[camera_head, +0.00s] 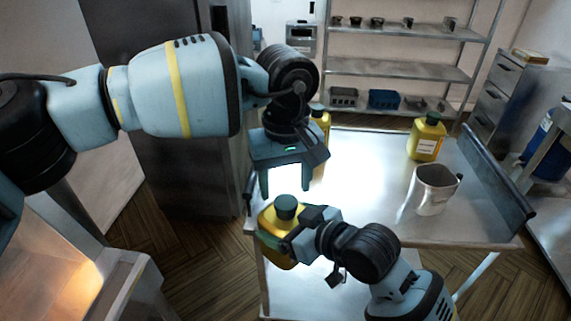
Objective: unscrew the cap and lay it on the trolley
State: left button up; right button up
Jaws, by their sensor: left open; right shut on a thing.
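A yellow bottle (270,225) with a dark green cap (286,203) is at the near left corner of the trolley (380,227). The cap sits on the bottle's neck. My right gripper (287,241) is shut on this bottle from the right and hides part of its side. My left gripper (286,187) is open above the cap, its two fingers pointing down. From this view the fingertips look just above or beside the cap; I cannot tell whether they touch it.
Another yellow bottle (426,140) and a metal jug (435,190) stand on the trolley's right side. A further yellow bottle (320,120) is partly hidden behind my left gripper. The trolley's middle is clear. Shelves (400,72) stand behind.

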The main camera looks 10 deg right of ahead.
aim_at(285, 201)
pick_arm(q)
jog(key=shift+f, duration=1.55)
